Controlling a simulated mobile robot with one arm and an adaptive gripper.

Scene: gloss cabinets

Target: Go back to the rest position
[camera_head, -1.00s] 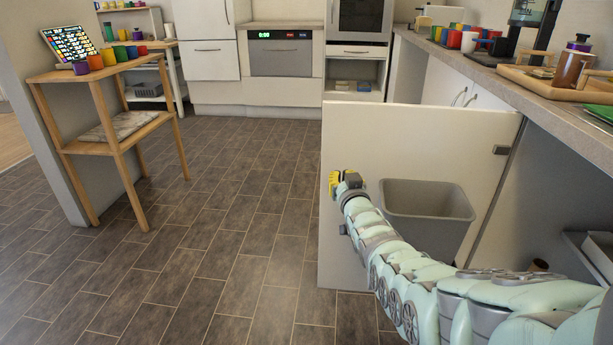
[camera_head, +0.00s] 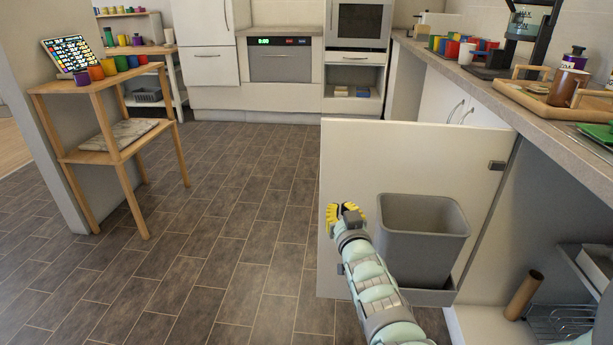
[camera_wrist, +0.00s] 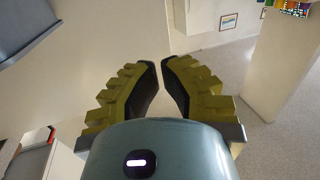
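My gripper (camera_head: 345,212), with yellow ribbed fingers, is in front of the open white cabinet door (camera_head: 400,150), left of the grey bin (camera_head: 425,240). In the wrist view my gripper (camera_wrist: 160,66) has its two fingertips almost together, with a narrow wedge of space behind them and nothing held. My arm reaches up from the bottom of the head view. Whether the gripper touches the door cannot be told.
The grey bin hangs inside the open door. A brown tube (camera_head: 523,295) stands tilted in the open cabinet at right. The counter (camera_head: 470,78) above holds cups and a wooden tray (camera_head: 535,97). A wooden shelf (camera_head: 110,150) stands at left. The tiled floor (camera_head: 230,220) between is clear.

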